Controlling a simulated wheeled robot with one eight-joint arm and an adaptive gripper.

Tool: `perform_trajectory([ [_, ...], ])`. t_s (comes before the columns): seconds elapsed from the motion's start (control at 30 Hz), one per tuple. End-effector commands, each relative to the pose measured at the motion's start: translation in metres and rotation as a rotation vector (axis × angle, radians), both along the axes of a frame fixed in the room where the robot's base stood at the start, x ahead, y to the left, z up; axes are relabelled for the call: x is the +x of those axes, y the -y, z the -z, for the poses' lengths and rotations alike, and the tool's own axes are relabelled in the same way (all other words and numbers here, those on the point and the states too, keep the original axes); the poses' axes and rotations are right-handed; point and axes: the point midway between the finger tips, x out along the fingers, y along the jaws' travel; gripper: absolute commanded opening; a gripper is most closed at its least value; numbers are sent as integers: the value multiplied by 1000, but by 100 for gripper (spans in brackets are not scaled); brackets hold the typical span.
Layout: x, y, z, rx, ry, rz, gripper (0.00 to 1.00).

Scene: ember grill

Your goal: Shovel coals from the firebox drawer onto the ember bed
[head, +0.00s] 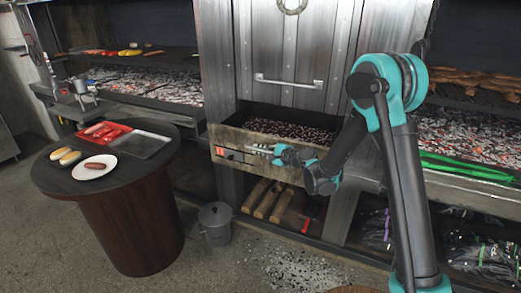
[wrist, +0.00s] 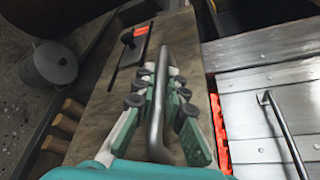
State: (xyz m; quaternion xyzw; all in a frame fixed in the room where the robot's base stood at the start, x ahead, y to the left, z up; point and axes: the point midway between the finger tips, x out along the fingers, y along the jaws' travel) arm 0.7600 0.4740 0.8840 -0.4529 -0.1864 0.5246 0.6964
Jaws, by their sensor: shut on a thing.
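The firebox drawer (head: 236,139) stands pulled out under the metal door, with dark coals (head: 290,130) in it. My gripper (head: 262,150) is at the drawer's front. In the wrist view its fingers (wrist: 160,88) are shut around the drawer's metal bar handle (wrist: 157,130), against the brown front panel (wrist: 105,100). An orange glow (wrist: 221,125) shows between panel and door. One ember bed (head: 460,140) with glowing coals lies right of the drawer, partly behind my arm; another (head: 150,85) lies at the left. I cannot make out a shovel.
A round table (head: 125,185) at the left holds a red tray (head: 97,138), a white plate (head: 95,168) and food. A grey bucket (head: 215,222) stands on the floor below the drawer. Wood logs (head: 268,200) lie underneath. Green tongs-like bars (head: 470,168) lie by the right bed.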

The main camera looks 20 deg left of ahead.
Motion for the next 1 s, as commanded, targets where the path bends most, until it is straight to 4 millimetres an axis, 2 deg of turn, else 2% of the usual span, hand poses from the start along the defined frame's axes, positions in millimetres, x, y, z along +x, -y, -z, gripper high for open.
perform_trajectory([
  [0.03,-6,-1,1,-2,0,-6,0],
  [0.27,-5,0,0,-1,0,-3,0],
  [0.3,-5,0,0,-1,0,-3,12],
  [0.47,-4,0,0,-1,-1,-2,32],
  [0.8,-5,2,0,0,-1,-1,32],
  [1.0,-15,25,-6,1,-2,0,32],
])
